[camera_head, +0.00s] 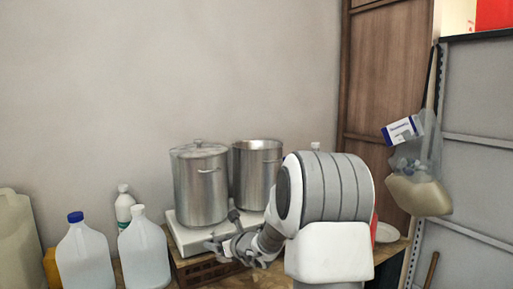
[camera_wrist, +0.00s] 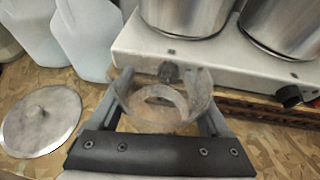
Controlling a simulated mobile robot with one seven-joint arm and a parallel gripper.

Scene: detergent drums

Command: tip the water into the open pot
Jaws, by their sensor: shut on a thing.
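The open pot (camera_head: 257,178) is a steel pot without a lid, standing on a white hotplate (camera_head: 187,238) in the head view. A lidded steel pot (camera_head: 200,188) stands to its left. My gripper (camera_head: 233,250) is low in front of the hotplate, partly hidden by my arm. In the wrist view my gripper (camera_wrist: 163,98) is shut on a clear cup (camera_wrist: 193,98), whose round rim shows between the fingers. I cannot tell how much water is in it. Both pots' lower parts show beyond the hotplate front in the wrist view.
Jugs (camera_head: 84,255) (camera_head: 144,252) and a white bottle (camera_head: 124,207) stand at the left. A loose round lid (camera_wrist: 41,121) lies on the chipboard tabletop (camera_wrist: 85,92). A hotplate knob (camera_wrist: 289,96) sticks out toward me. A bag (camera_head: 419,190) hangs at the right.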

